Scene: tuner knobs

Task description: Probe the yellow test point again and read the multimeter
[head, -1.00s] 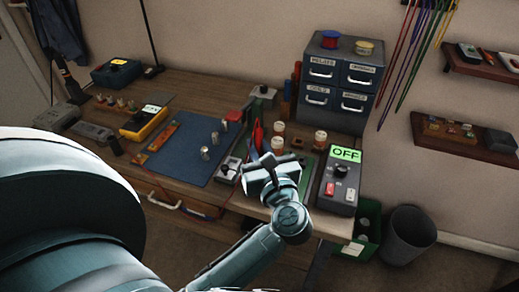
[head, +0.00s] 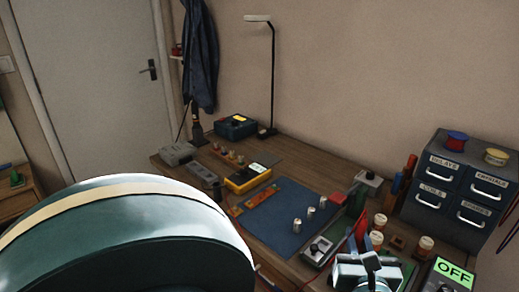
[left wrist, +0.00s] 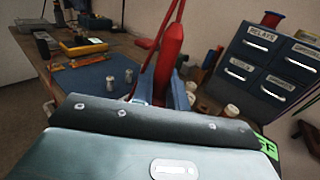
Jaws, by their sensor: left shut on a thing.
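My left gripper (head: 366,250) is shut on a red probe (left wrist: 168,55), which stands roughly upright between its blue fingers in the left wrist view. The red probe also shows in the head view (head: 361,228), above the front right of the bench. The yellow multimeter (head: 240,184) lies well to the left, beyond the blue mat; its display is too small to read. It also shows in the left wrist view (left wrist: 84,47). I cannot make out the yellow test point. My right gripper is out of view.
Several metal cans (head: 297,226) stand on the blue mat (head: 275,222). A grey box with a knob (head: 317,250) is just left of my left gripper.

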